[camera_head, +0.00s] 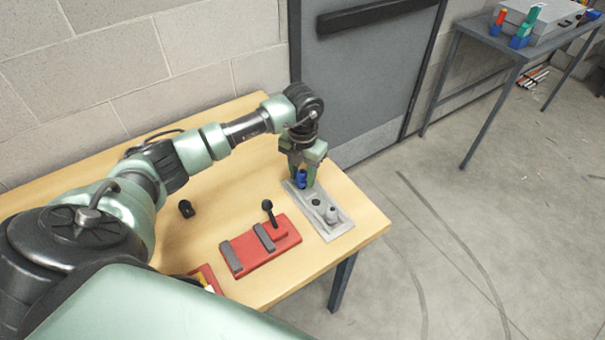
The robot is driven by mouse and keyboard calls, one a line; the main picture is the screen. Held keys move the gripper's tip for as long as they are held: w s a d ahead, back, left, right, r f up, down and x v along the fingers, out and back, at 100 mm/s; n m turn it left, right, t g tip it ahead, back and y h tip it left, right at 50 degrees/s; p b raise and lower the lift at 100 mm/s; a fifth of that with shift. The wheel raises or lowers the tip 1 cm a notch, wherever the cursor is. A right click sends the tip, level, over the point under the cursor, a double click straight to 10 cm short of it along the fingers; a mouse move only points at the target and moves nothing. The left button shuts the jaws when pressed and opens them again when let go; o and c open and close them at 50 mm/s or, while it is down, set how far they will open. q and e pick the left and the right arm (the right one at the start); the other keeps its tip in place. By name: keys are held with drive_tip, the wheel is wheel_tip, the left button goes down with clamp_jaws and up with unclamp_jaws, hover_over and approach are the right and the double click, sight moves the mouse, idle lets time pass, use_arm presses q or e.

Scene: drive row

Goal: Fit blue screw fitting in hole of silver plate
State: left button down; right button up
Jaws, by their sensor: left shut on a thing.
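The silver plate (338,227) lies flat near the right end of the wooden table. A dark round hole (316,202) shows near its middle, and a grey fitting stands on it towards the near end. My left gripper (302,179) points down over the far end of the plate. It is shut on the blue screw fitting (301,181). The fitting is at or just above the plate; I cannot tell whether it touches it or sits in a hole, as the fingers hide part of it. My right gripper is not in view.
A red block (262,257) with grey bars and a black-knobbed lever lies left of the plate. A small black part (186,208) lies farther left. The wooden table (215,205) is partly clear. A grey door (360,75) stands behind, and another table (497,42) stands at far right.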

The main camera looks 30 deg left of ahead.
use_arm(q)
drive_tip(key=shift+f+b, duration=0.3)
drive_tip(key=shift+f, duration=0.1)
idle(0.3)
drive_tip(key=c, duration=0.9)
unclamp_jaws()
drive_tip(key=shift+o, duration=0.2)
wheel_tip(320, 180, up, 7)
drive_tip(key=shift+b, duration=0.9)
drive_tip(key=shift+r, duration=0.45)
drive_tip(key=shift+f, duration=0.1)
